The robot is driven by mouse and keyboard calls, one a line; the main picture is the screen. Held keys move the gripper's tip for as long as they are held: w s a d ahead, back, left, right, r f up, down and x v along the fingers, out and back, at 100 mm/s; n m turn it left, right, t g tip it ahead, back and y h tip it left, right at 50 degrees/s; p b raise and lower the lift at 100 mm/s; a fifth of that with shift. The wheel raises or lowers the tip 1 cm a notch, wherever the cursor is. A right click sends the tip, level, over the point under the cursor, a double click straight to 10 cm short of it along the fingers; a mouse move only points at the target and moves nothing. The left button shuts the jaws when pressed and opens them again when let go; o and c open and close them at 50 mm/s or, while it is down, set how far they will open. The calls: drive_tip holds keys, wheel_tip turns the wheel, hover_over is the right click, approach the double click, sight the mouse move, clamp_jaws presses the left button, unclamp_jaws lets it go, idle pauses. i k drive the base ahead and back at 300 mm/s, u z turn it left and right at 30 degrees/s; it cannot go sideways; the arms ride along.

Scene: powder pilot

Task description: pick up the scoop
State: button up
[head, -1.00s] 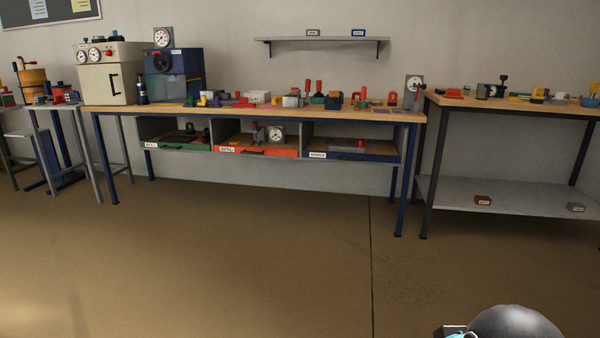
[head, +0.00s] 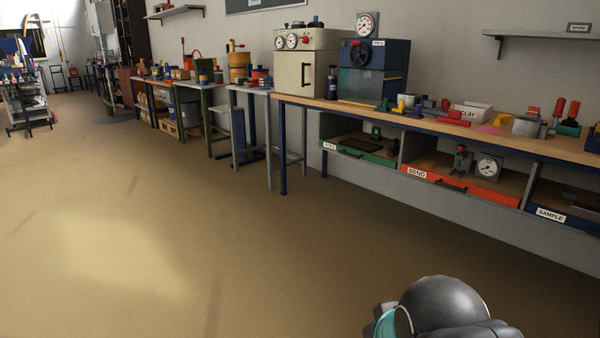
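I cannot make out a scoop among the small things in the head view. Several small coloured tools and a box marked CLAY (head: 470,111) lie on the long wooden-topped bench (head: 440,131) at the right. They are too small at this distance to name surely. Part of my own arm shows at the bottom right, dark and rounded. My gripper's fingers are not in view.
Under the bench are a green drawer (head: 352,151), an orange drawer marked BEND (head: 460,186) and a blue one marked SAMPLE (head: 565,220). A cream oven-like box (head: 305,72) and a blue machine (head: 374,71) stand on top.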

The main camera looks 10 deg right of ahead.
sight(504, 118)
drive_tip(key=u, duration=0.05)
drive_tip(key=i, duration=1.95)
drive_tip(key=z, duration=1)
drive_tip(key=i, duration=1.25)
drive_tip(key=z, duration=0.95)
